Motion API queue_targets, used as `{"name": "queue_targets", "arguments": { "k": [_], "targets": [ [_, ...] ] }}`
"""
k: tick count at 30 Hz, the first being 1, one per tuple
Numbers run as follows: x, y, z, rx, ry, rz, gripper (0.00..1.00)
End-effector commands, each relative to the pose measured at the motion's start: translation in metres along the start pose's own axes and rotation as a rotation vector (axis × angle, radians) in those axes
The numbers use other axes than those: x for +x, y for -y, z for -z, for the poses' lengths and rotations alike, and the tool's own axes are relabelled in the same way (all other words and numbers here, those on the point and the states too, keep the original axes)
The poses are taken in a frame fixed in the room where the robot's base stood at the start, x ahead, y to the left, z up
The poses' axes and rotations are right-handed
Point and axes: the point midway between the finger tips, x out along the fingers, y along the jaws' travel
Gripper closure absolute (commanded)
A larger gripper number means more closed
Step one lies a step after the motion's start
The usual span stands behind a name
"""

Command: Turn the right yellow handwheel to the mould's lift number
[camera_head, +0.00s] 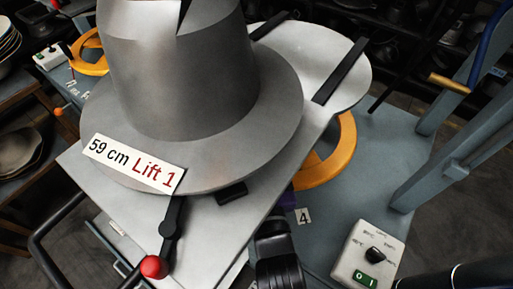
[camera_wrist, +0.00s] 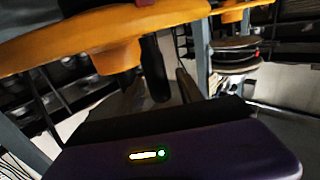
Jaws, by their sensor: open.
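The grey metal hat mould (camera_head: 180,80) stands upright on a pale plate and bears a label (camera_head: 134,163) reading "59 cm Lift 1". The right yellow handwheel (camera_head: 338,160) is partly hidden under the plate. In the wrist view a yellow wheel (camera_wrist: 60,38) crosses the top left, close to my gripper. My gripper (camera_wrist: 158,88) is open, its purple body low in the wrist view. A dark post (camera_wrist: 154,68) shows beneath the wheel; I cannot tell whether my fingers touch it.
Another yellow handwheel (camera_head: 88,55) is at upper left. A control box (camera_head: 366,258) with a knob and green switch stands at lower right. A red-knobbed lever (camera_head: 153,267) is at the plate's front. Blue frame posts (camera_head: 440,170) stand at right.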

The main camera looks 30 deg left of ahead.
Motion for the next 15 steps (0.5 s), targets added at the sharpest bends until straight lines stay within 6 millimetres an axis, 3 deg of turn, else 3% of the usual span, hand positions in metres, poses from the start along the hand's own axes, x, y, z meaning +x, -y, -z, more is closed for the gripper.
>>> {"name": "queue_targets", "arguments": {
  "k": [4,13,15],
  "targets": [
    [0.0113,0.0002,0.0003,0.000,0.000,0.000,0.56],
    [0.0135,0.0002,-0.0001,0.000,0.000,0.000,0.56],
    [0.0134,0.0001,-0.0001,0.000,0.000,0.000,0.68]
  ]
}}
